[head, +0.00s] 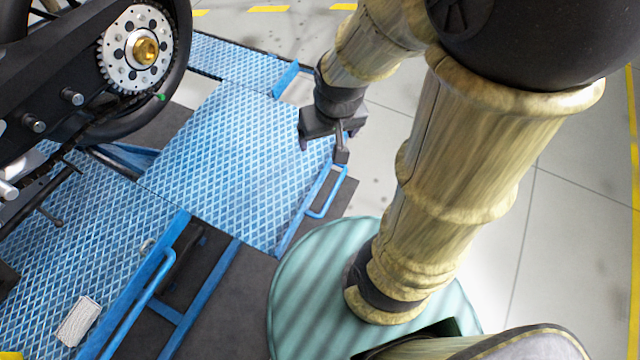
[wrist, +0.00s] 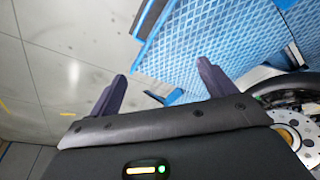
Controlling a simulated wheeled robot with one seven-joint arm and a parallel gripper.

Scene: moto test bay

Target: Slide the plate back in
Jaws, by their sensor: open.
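The plate (head: 235,150) is a blue diamond-pattern sheet that sticks out sideways from the blue platform in the head view. It also shows in the wrist view (wrist: 215,45). A blue bar handle (head: 328,196) runs along its outer edge. My gripper (head: 323,149) is over the plate's outer far corner, close to the handle's far end. In the wrist view my gripper (wrist: 160,73) is open, its two dark fingers wide apart with nothing held. A short blue piece shows between them, partly hidden by the gripper body. I cannot tell whether a finger touches the handle.
A motorcycle rear wheel with a sprocket (head: 140,48) stands on the platform at upper left. Another blue handle (head: 150,290) and a white cloth-like pad (head: 79,321) are at lower left. Pale floor (head: 560,200) with yellow lines is clear to the right.

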